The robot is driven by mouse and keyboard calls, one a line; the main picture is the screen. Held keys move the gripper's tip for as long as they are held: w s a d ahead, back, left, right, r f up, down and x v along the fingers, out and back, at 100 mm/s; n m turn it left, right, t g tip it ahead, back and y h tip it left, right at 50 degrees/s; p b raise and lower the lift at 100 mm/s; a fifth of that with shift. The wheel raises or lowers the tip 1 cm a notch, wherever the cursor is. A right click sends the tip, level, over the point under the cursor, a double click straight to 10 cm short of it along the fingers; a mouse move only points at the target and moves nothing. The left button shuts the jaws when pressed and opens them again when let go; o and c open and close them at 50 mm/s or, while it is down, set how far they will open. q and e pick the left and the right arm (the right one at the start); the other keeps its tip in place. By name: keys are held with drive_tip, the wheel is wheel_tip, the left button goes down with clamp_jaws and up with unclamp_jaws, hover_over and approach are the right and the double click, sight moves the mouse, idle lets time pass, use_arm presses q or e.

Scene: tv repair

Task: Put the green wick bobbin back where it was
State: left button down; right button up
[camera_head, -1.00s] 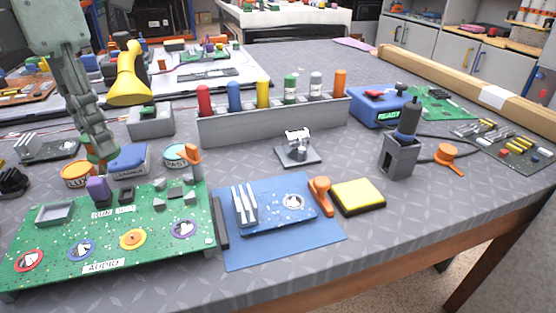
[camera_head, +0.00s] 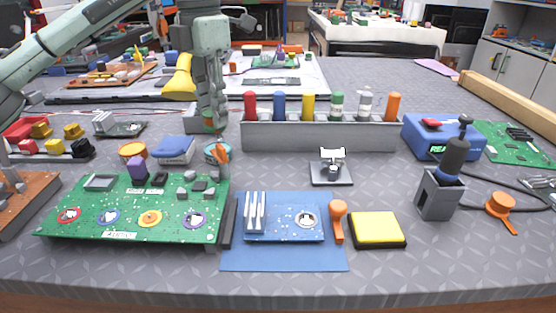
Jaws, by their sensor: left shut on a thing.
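My left gripper (camera_head: 212,125) comes down from the upper left, its fingers pointing down beside the left end of the grey rack (camera_head: 320,137). It is shut on a small green thing (camera_head: 208,122), probably the green wick bobbin, mostly hidden by the fingers. The fingertips are just behind the paste tin (camera_head: 211,150) in the picture; I cannot tell how high above the table they are. The rack holds red, blue, yellow, green (camera_head: 337,105), white and orange tubes. My right gripper is not in view.
A green circuit board (camera_head: 130,210) lies in front. A yellow lamp (camera_head: 181,80) is behind. Free table lies around the small metal stand (camera_head: 331,170).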

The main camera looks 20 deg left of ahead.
use_arm(q)
drive_tip(key=w+d+f, duration=0.1)
drive_tip(key=d, duration=0.1)
drive_tip(key=w+d+f, duration=0.2)
drive_tip(key=d, duration=0.1)
drive_tip(key=w+d+f+p, duration=0.1)
drive_tip(key=d+f, duration=0.1)
drive_tip(key=shift+w+d+f, duration=0.15)
drive_tip(key=shift+w+d, duration=0.1)
drive_tip(key=shift+d, duration=0.05)
drive_tip(key=shift+w+d+f, duration=0.2)
drive_tip(key=shift+d+f, duration=0.15)
drive_tip(key=shift+f, duration=0.35)
wheel_tip(320, 180, down, 2)
drive_tip(key=shift+f+p, duration=0.25)
drive_tip(key=shift+p, duration=0.1)
drive_tip(key=shift+f, duration=0.35)
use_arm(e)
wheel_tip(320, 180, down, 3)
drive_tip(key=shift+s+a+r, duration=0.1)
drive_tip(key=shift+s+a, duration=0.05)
use_arm(q)
drive_tip(key=shift+f, duration=0.15)
